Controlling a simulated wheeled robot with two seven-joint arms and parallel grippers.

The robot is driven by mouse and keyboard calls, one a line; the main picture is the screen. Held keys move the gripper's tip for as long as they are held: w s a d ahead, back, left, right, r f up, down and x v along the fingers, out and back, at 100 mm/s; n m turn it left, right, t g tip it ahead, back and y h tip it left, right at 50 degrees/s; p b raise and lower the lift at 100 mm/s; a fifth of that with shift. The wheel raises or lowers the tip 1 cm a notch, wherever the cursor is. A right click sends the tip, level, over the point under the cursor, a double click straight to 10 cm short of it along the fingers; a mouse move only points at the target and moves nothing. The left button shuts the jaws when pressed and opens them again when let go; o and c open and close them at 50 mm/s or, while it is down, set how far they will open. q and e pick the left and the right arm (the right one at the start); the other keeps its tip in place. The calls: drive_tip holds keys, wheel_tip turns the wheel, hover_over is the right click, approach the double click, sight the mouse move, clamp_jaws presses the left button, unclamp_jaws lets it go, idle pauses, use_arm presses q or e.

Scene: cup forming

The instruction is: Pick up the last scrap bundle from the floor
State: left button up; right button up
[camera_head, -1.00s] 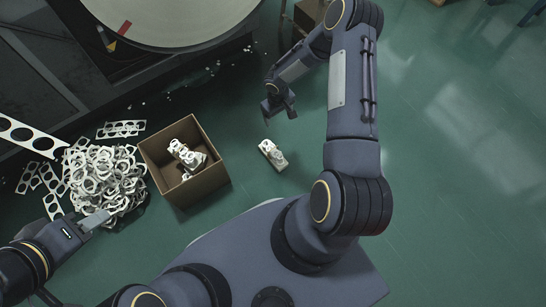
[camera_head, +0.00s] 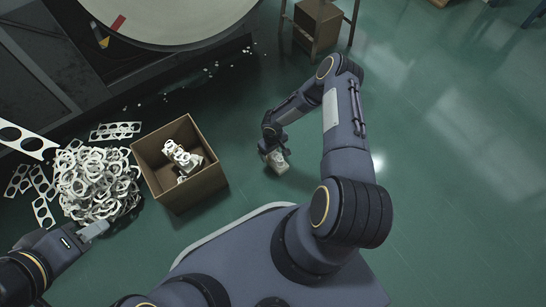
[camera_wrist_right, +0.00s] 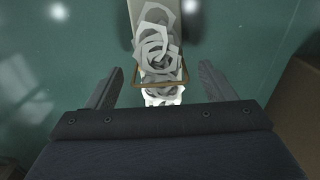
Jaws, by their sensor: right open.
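The scrap bundle (camera_head: 278,162), pale ring-shaped pieces stacked together, lies on the green floor to the right of the cardboard box. In the right wrist view the bundle (camera_wrist_right: 158,50) sits ahead of and between the fingers, with a brown band around it. My right gripper (camera_head: 271,149) is at the bundle's far end in the head view. In the wrist view my right gripper (camera_wrist_right: 157,88) is open, with a finger on either side and apart from the bundle. My left gripper (camera_head: 92,232) is at the lower left beside the scrap pile; its jaw state is unclear.
An open cardboard box (camera_head: 178,202) holds other pale bundles. A large heap of loose scrap (camera_head: 95,183) lies left of it, with flat strips (camera_head: 115,130) around. A round-topped machine (camera_head: 170,22) stands at the back. The floor at right is clear.

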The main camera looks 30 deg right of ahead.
drive_tip(key=c, duration=1.2)
drive_tip(key=shift+o, duration=0.2)
drive_tip(key=shift+r, duration=0.1)
